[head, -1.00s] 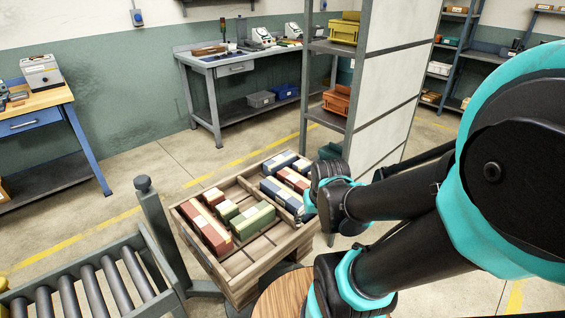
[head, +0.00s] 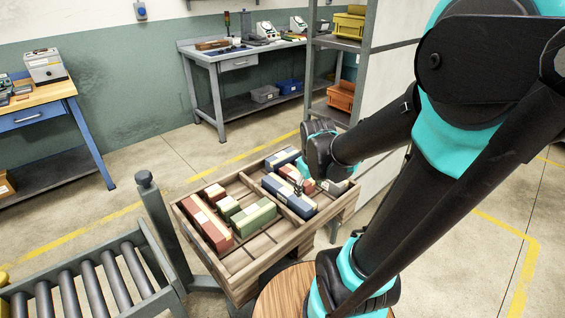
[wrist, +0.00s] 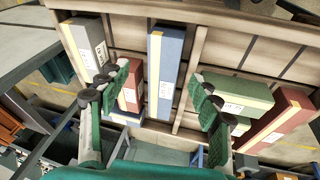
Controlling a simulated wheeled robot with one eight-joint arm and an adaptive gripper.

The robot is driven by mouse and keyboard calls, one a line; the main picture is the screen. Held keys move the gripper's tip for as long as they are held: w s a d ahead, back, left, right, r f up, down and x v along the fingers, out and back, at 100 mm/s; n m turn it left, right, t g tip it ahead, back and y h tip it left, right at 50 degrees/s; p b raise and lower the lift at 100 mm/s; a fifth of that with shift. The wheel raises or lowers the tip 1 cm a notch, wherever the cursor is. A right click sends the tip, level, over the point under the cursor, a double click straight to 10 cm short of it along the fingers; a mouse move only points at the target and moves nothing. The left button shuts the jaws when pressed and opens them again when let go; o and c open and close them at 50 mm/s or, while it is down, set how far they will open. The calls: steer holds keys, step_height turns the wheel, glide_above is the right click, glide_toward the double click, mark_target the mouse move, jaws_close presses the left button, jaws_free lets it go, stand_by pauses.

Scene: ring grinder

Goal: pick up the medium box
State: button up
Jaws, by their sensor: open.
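Several boxes of differing size and colour lie in a wooden tray (head: 243,290); which one counts as the medium box I cannot tell for sure. In the head view a long red box (head: 206,226), a green box (head: 254,216) and a long blue box (head: 289,195) show. My gripper (head: 299,187) is over the tray's right half. In the wrist view my gripper (wrist: 158,98) is open and empty, its green fingers apart. The long blue box (wrist: 166,65) shows between them, with a red box (wrist: 131,90) partly behind the left finger and a green box (wrist: 236,92) by the right one.
Wooden dividers split the tray. A grey box (wrist: 87,40) lies near its edge in the wrist view. A roller conveyor (head: 95,280) and its grey post (head: 147,190) stand left of the tray. A metal shelf (head: 340,70) rises behind it. Open floor lies beyond.

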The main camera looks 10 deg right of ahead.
steer(key=w+a+r+n+g+h, duration=0.1)
steer(key=w+a+r+n, duration=0.15)
steer(key=w+n, duration=0.45)
steer(key=w+a+r+n+h, duration=0.1)
steer(key=w+r+n, duration=0.2)
steer(key=w, duration=0.7)
steer(key=n+h, duration=0.1)
steer(key=n, duration=0.9)
glide_toward(282, 156)
steer(key=x, duration=0.9)
steer(key=shift+w+f, duration=0.1)
steer(key=shift+w, duration=0.1)
jaws_close()
